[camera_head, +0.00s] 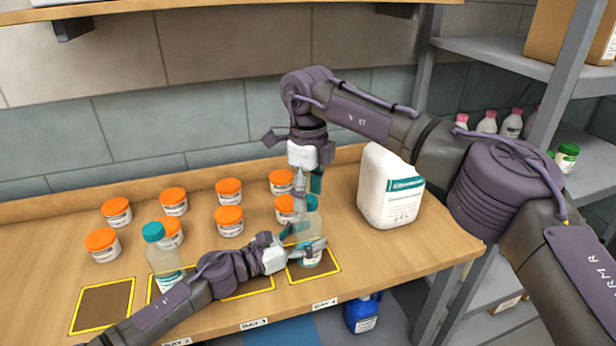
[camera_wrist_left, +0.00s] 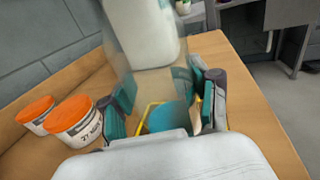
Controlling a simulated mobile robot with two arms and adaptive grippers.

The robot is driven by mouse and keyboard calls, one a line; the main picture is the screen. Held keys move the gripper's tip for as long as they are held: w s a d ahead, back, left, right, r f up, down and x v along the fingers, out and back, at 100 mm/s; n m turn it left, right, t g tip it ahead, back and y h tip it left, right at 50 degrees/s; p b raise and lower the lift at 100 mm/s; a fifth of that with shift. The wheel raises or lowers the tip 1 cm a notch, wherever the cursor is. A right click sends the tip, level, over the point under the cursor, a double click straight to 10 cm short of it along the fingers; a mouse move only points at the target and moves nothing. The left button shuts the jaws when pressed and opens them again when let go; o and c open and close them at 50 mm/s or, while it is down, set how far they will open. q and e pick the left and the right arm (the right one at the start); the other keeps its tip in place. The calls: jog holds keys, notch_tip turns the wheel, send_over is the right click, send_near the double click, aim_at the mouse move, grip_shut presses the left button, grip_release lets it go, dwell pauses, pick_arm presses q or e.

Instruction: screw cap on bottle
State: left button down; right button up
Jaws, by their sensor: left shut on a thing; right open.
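A clear bottle (camera_head: 308,226) with a white and teal label stands upright on the BAY 4 mat. My left gripper (camera_head: 318,248) is shut on its lower body; the see-through bottle also fills the middle of the left wrist view (camera_wrist_left: 150,75). A teal cap (camera_head: 312,202) shows at the bottle's top, partly hidden by my right gripper; I cannot tell how tightly it sits. My right gripper (camera_head: 308,186) is open, pointing down right at the cap. A second clear bottle (camera_head: 163,260) with a teal cap (camera_head: 153,232) stands at the left, partly behind my left arm.
Several orange-lidded tubs (camera_head: 229,221) stand behind the yellow-edged mats (camera_head: 103,305). A large white jug (camera_head: 388,187) stands close to the right of the held bottle. A grey shelf (camera_head: 500,58) rises at the right. A blue container (camera_head: 363,312) sits below the bench edge.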

jog(key=shift+f, duration=0.4)
jog(key=shift+c, duration=0.3)
grip_shut()
jog(key=shift+o, duration=1)
grip_release()
notch_tip(320, 180, up, 12)
pick_arm(q)
jog(key=shift+c, duration=1)
grip_release()
